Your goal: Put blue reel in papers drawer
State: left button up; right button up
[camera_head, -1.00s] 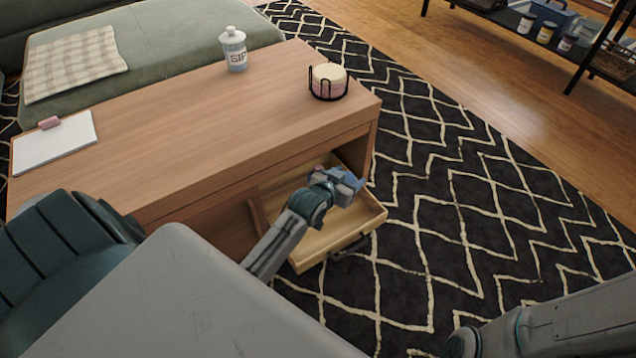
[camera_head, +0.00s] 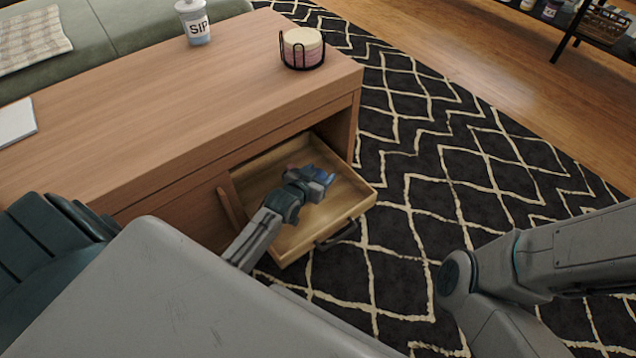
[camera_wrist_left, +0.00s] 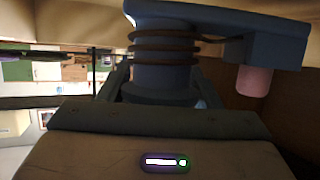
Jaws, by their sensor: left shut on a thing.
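The papers drawer (camera_head: 341,203) is pulled out from the wooden coffee table and looks empty inside apart from my gripper. My left gripper (camera_head: 316,183) is over the drawer, inside its outline in the head view. It is shut on the blue reel (camera_head: 322,174), which is partly hidden by the gripper there. In the left wrist view the reel (camera_wrist_left: 165,60) fills the space between the fingers, with a blue body, a ringed spool and a pinkish knob at the right. My right arm shows at the right of the head view, but its gripper is out of frame.
The coffee table top (camera_head: 190,95) carries a SIP bottle (camera_head: 197,28), a coaster stack in a black holder (camera_head: 302,48) and a white pad (camera_head: 15,122). A dark patterned rug (camera_head: 430,170) lies clear right of the drawer. A shelf stands far right.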

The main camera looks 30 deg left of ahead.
pick_arm(q)
notch_tip(320, 180, down, 3)
jog(key=shift+r+b, duration=0.1)
jog(key=shift+b, duration=0.55)
jog(key=shift+r, duration=0.15)
jog(key=o, duration=1.1)
